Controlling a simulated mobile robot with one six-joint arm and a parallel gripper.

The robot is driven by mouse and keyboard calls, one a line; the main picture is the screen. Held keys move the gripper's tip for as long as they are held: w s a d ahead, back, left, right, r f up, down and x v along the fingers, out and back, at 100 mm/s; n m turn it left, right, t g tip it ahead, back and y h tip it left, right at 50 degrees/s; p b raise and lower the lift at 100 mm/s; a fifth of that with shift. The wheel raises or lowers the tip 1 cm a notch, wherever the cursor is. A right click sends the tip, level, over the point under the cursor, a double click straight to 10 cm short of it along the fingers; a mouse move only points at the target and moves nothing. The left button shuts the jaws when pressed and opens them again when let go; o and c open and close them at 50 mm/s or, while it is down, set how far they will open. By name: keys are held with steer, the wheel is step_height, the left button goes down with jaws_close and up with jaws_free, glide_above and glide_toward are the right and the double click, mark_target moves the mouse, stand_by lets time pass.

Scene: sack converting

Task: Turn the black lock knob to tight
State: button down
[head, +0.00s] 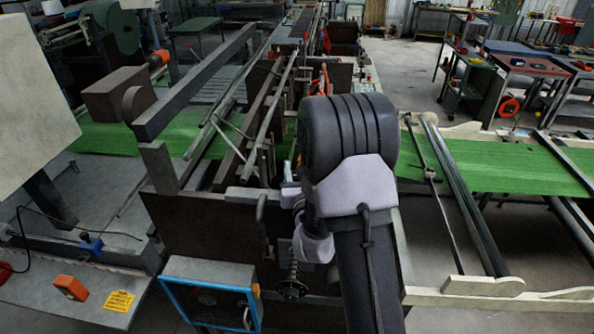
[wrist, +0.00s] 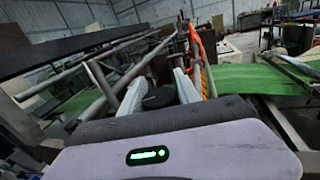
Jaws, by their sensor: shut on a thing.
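In the wrist view, the black lock knob (wrist: 160,97) is a dark round piece between the two pale fingers of my gripper (wrist: 160,90). One finger stands on its left and one on its right, and the gripper is shut on it. The knob's lower part is hidden behind my wrist housing, and no tight or loose mark can be read. In the head view my own arm covers the knob and most of the gripper.
Bars and rods of the machine rise close to the left of the fingers. An orange coiled cable (wrist: 200,50) is just beyond them. Green sack web (head: 500,165) runs across to the right. A blue-framed box (head: 210,290) stands low in front.

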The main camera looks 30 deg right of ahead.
steer(key=m+g+h+p, duration=0.1)
steer(key=m+g+h, duration=0.3)
steer(key=g, duration=0.1)
steer(key=s+d+m+g+h+p, duration=0.1)
steer(key=m+g+h+p, duration=0.1)
steer(key=m+g+h, duration=0.2)
steer(key=s+m+g+h+p, duration=0.1)
steer(key=m+g+h, duration=0.3)
steer(key=m+g, duration=0.1)
steer(key=shift+s+d+r+g+p, duration=0.2)
steer(key=shift+d+g+p, duration=0.15)
steer(key=shift+g, duration=0.65)
steer(key=c, duration=1.2)
jaws_free()
steer(key=shift+c, duration=0.2)
steer(key=o, duration=0.4)
steer(key=shift+d+f, duration=0.1)
steer(key=shift+d, duration=0.05)
steer(key=shift+c, duration=0.2)
